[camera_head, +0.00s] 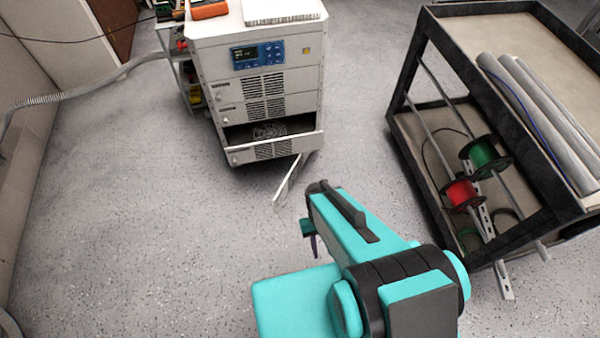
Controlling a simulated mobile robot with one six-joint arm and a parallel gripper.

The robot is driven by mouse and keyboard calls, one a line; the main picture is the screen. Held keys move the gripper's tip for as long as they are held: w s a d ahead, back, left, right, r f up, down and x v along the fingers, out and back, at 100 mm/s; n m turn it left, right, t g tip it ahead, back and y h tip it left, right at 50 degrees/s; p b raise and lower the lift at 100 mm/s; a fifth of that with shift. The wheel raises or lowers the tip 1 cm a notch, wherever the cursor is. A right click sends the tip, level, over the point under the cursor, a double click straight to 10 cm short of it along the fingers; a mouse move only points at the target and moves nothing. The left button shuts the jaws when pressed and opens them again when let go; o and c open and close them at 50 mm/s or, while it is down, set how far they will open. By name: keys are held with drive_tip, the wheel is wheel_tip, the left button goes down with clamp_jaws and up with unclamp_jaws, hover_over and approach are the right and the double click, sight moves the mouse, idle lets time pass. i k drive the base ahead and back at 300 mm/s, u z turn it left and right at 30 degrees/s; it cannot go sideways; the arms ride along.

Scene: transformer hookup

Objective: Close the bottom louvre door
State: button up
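The white cabinet (266,62) stands at the top centre, with louvred front panels stacked below a blue display panel. The lowest visible full-width louvred front (275,149) stands out from the cabinet, with a dark opening (262,131) above it. A thin white panel (291,179), seen nearly edge-on, juts from the cabinet's lower right towards me, low near the floor. I cannot tell exactly how it is hinged. My teal arm reaches up from the bottom centre.
A dark-framed cart (404,92) with grey pipes (535,115), a red spool (462,194) and a green spool (483,157) stands at right. A grey hose (90,88) runs along the left. An orange device (208,10) lies on the cabinet. Floor left is clear.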

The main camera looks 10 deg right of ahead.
sight(284, 189)
drive_tip(key=i, duration=0.5)
drive_tip(key=u, duration=0.15)
drive_tip(key=k, duration=0.7)
drive_tip(key=u, duration=0.5)
drive_tip(key=k, duration=0.65)
drive_tip(key=u, duration=0.4)
drive_tip(key=i, duration=1.2)
drive_tip(key=u, duration=0.25)
